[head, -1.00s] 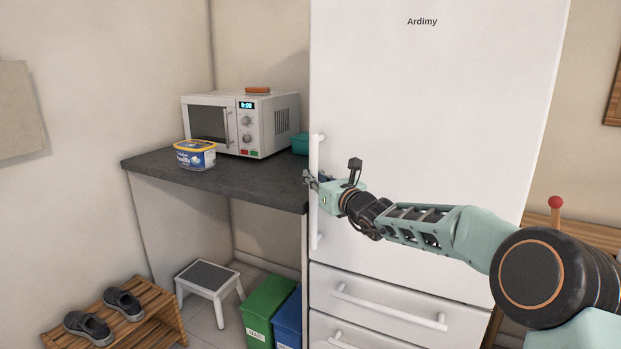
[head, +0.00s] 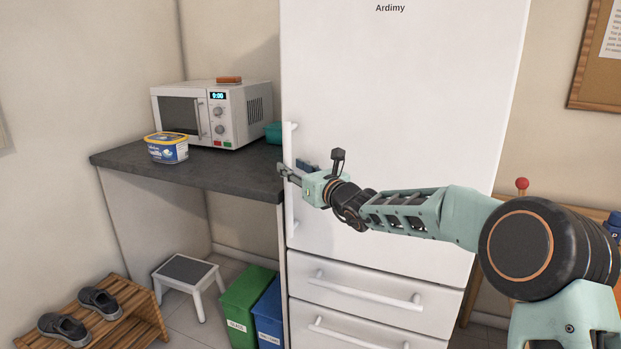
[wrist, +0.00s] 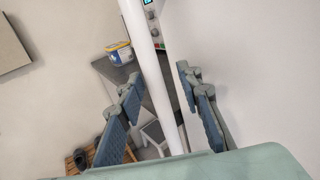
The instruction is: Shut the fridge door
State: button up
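The white fridge door (head: 400,120) fills the middle of the head view. It looks flush or nearly flush with the drawers below; a small gap cannot be ruled out. Its vertical white handle (head: 291,135) is on the left edge. My gripper (head: 284,173) is at the handle, reaching across the door front from the right. In the wrist view the handle (wrist: 143,40) passes between the two blue-padded fingers of my gripper (wrist: 160,82). The fingers are apart, with gaps on both sides of the bar. Part of the handle is hidden behind the gripper in the head view.
Left of the fridge is a dark counter (head: 225,174) with a microwave (head: 180,115) and an ice-cream tub (head: 166,148). Below are a step stool (head: 188,272), a green bin (head: 245,300) and a blue bin (head: 268,318). A shoe rack (head: 130,320) stands at lower left.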

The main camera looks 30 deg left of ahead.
jog(key=v, duration=0.9)
jog(key=shift+d, duration=0.45)
jog(key=shift+s, duration=0.1)
